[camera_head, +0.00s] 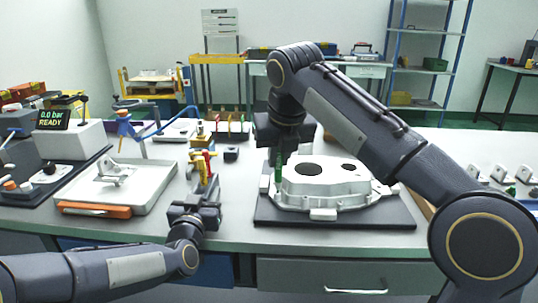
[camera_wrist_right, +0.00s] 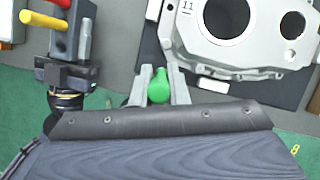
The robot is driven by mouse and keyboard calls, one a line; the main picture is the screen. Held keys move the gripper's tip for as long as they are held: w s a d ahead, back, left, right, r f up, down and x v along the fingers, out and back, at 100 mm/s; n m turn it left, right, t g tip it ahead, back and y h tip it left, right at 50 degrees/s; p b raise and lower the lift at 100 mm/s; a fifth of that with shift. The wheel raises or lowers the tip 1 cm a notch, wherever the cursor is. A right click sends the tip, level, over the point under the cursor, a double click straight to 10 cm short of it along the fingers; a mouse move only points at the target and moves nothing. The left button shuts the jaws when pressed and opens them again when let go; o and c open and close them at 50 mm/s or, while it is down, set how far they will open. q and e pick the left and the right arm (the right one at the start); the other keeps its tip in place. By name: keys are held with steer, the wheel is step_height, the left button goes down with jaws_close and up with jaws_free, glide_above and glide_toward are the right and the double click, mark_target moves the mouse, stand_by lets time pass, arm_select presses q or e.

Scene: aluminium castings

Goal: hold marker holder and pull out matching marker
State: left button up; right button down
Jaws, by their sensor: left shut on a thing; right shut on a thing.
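The marker holder (camera_wrist_right: 80,38) is a grey block with a red marker (camera_wrist_right: 60,3) and a yellow marker (camera_wrist_right: 43,20) sticking out. In the head view, the red and yellow markers (camera_head: 204,160) stand above my left gripper (camera_head: 205,190), which is shut on the holder. My right gripper (camera_wrist_right: 158,92) is shut on a green marker (camera_wrist_right: 158,86), to the right of the holder and apart from it. In the head view the green marker (camera_head: 279,172) hangs below my right gripper (camera_head: 280,150), in front of the white casting's left edge.
A white casting (camera_head: 325,188) with round openings sits on a dark mat (camera_head: 330,218) close to the green marker. A white tray (camera_head: 143,188) with a small part lies left of the holder. A small dark block (camera_head: 231,153) stands behind. A display (camera_head: 53,118) reads READY.

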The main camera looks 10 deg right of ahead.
arm_select(q)
steer(key=o, duration=1.1)
steer(key=shift+s, duration=0.1)
